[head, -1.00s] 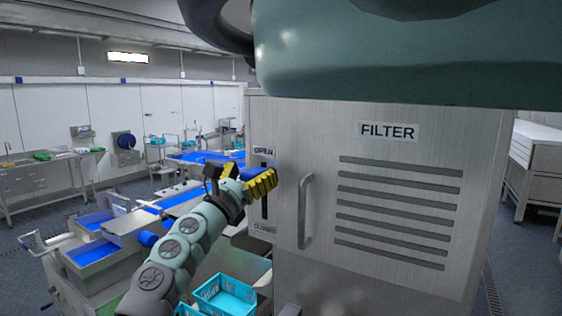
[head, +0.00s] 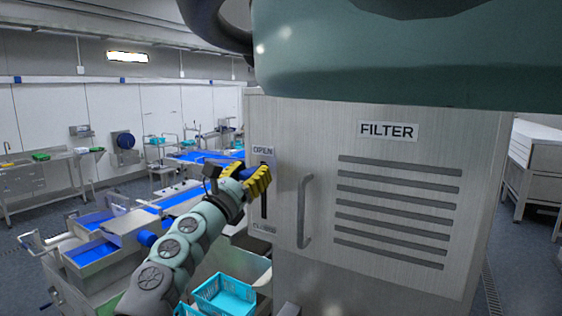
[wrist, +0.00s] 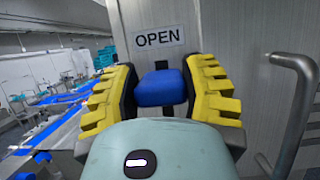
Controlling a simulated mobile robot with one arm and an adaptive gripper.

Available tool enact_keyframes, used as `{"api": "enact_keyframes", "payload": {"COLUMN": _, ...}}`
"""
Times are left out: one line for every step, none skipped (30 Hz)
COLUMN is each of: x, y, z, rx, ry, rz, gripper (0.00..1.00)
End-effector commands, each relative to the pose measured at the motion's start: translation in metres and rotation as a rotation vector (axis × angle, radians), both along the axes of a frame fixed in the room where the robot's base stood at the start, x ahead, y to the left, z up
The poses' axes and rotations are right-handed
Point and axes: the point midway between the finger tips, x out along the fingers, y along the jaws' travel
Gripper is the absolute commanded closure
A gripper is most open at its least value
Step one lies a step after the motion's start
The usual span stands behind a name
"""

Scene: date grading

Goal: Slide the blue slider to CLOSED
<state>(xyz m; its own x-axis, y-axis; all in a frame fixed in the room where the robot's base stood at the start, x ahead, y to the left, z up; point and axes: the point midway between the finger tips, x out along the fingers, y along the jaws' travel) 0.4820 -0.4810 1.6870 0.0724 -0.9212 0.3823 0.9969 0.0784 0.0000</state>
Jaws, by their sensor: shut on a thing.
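The blue slider (wrist: 161,88) sits between the yellow fingers of my gripper (wrist: 160,96) in the wrist view, just below the OPEN label (wrist: 158,38). My gripper (head: 258,181) is shut on it, at the upper part of the dark vertical slot (head: 264,206) in the head view. The OPEN label (head: 263,151) is above the slot and the CLOSED label (head: 262,228) is below it. The fingers hide most of the slider in the head view.
The steel FILTER cabinet (head: 390,180) carries the slot. A vertical handle (head: 303,212) stands out to the right of it and shows at the right in the wrist view (wrist: 296,105). A teal crate (head: 224,294) is below my arm.

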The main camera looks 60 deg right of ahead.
Motion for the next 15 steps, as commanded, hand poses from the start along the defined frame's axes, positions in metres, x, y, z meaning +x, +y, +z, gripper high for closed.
{"api": "enact_keyframes", "payload": {"x": 0.0, "y": 0.0, "z": 0.0, "rx": 0.0, "ry": 0.0, "rz": 0.0, "gripper": 0.98}}
{"api": "enact_keyframes", "payload": {"x": 0.0, "y": 0.0, "z": 0.0, "rx": 0.0, "ry": 0.001, "rz": 0.0, "gripper": 0.98}}
{"api": "enact_keyframes", "payload": {"x": 0.001, "y": 0.0, "z": -0.002, "rx": 0.001, "ry": 0.003, "rz": 0.001, "gripper": 0.98}}
{"api": "enact_keyframes", "payload": {"x": 0.002, "y": 0.001, "z": -0.003, "rx": 0.003, "ry": 0.005, "rz": 0.001, "gripper": 0.98}}
{"api": "enact_keyframes", "payload": {"x": 0.003, "y": 0.001, "z": -0.005, "rx": 0.004, "ry": 0.006, "rz": 0.004, "gripper": 0.98}}
{"api": "enact_keyframes", "payload": {"x": 0.005, "y": 0.001, "z": -0.008, "rx": 0.007, "ry": 0.007, "rz": 0.008, "gripper": 0.98}}
{"api": "enact_keyframes", "payload": {"x": 0.006, "y": 0.002, "z": -0.01, "rx": 0.009, "ry": 0.009, "rz": 0.01, "gripper": 0.98}}
{"api": "enact_keyframes", "payload": {"x": 0.007, "y": 0.002, "z": -0.012, "rx": 0.011, "ry": 0.01, "rz": 0.012, "gripper": 0.98}}
{"api": "enact_keyframes", "payload": {"x": 0.009, "y": 0.002, "z": -0.016, "rx": 0.015, "ry": 0.012, "rz": 0.015, "gripper": 0.98}}
{"api": "enact_keyframes", "payload": {"x": 0.009, "y": 0.003, "z": -0.018, "rx": 0.017, "ry": 0.013, "rz": 0.015, "gripper": 0.98}}
{"api": "enact_keyframes", "payload": {"x": 0.011, "y": 0.003, "z": -0.021, "rx": 0.02, "ry": 0.011, "rz": 0.018, "gripper": 0.98}}
{"api": "enact_keyframes", "payload": {"x": 0.011, "y": 0.003, "z": -0.023, "rx": 0.022, "ry": 0.014, "rz": 0.019, "gripper": 0.98}}
{"api": "enact_keyframes", "payload": {"x": 0.013, "y": 0.004, "z": -0.026, "rx": 0.024, "ry": 0.013, "rz": 0.022, "gripper": 0.98}}
{"api": "enact_keyframes", "payload": {"x": 0.014, "y": 0.004, "z": -0.027, "rx": 0.026, "ry": 0.016, "rz": 0.025, "gripper": 0.98}}
{"api": "enact_keyframes", "payload": {"x": 0.014, "y": 0.004, "z": -0.03, "rx": 0.027, "ry": 0.016, "rz": 0.028, "gripper": 0.98}}
